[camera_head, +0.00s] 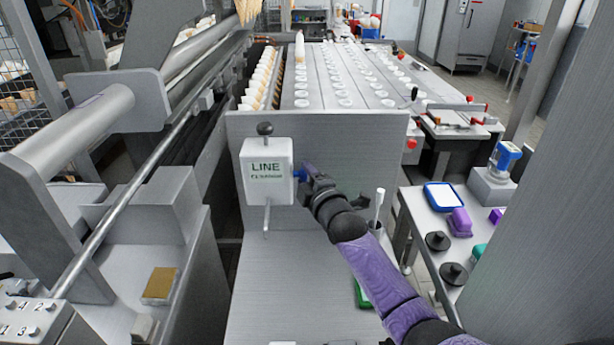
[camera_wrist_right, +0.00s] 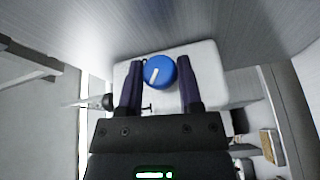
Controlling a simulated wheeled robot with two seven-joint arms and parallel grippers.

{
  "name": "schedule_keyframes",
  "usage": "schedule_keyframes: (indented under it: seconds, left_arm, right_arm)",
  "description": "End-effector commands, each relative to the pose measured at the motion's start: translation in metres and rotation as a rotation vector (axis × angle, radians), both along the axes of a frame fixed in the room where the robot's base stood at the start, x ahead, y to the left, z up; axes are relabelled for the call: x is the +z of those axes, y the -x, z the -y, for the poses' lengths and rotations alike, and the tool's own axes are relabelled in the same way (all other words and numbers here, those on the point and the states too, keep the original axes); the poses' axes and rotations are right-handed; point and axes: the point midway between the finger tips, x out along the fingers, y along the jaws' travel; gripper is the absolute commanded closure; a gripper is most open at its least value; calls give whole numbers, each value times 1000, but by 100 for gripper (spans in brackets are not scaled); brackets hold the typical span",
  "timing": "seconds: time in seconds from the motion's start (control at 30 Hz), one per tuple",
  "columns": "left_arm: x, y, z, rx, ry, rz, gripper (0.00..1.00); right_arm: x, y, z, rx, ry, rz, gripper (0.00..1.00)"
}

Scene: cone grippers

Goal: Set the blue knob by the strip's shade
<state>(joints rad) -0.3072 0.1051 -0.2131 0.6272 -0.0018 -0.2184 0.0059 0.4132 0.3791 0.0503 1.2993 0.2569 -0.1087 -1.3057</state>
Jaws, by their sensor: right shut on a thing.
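The blue knob (camera_wrist_right: 159,72) with a white pointer mark sits on the side of a white box (camera_head: 267,171) labelled LINE. In the head view only a small bit of the knob (camera_head: 298,174) shows beside my right gripper (camera_head: 307,173). In the right wrist view, the purple fingers of my right gripper (camera_wrist_right: 160,85) are on both sides of the knob, shut on it. The pointer mark is tilted slightly from upright in that view. I cannot make out a shade strip with certainty. My left gripper is not in view.
The box is on a grey metal panel (camera_head: 340,130); a black ball (camera_head: 265,129) tops it and a lever (camera_head: 267,216) hangs below. A white rod (camera_head: 379,204) stands behind my forearm. A side table at right holds a blue-rimmed tray (camera_head: 444,196) and black round pieces (camera_head: 437,241).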

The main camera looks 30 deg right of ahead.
Motion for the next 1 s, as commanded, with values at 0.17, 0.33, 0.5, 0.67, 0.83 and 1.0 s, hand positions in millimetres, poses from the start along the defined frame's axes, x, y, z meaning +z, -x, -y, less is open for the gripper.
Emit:
schedule_keyframes:
  seconds: [0.17, 0.33, 0.5, 0.67, 0.83, 1.0]
  left_arm:
    - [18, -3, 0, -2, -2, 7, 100]
    - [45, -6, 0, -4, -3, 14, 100]
    - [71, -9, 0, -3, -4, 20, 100]
    - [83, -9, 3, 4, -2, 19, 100]
    - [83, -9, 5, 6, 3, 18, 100]
    - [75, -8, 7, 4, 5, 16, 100]
  right_arm:
    - [7, 0, 0, 1, -28, -47, 100]
    - [11, 0, 1, 0, -87, -146, 100]
    - [13, 0, 2, -1, -165, -278, 100]
    - [11, -1, 2, -3, -245, -407, 100]
    - [9, -2, 3, -3, -330, -538, 100]
    - [7, -3, 2, -2, -404, -656, 100]
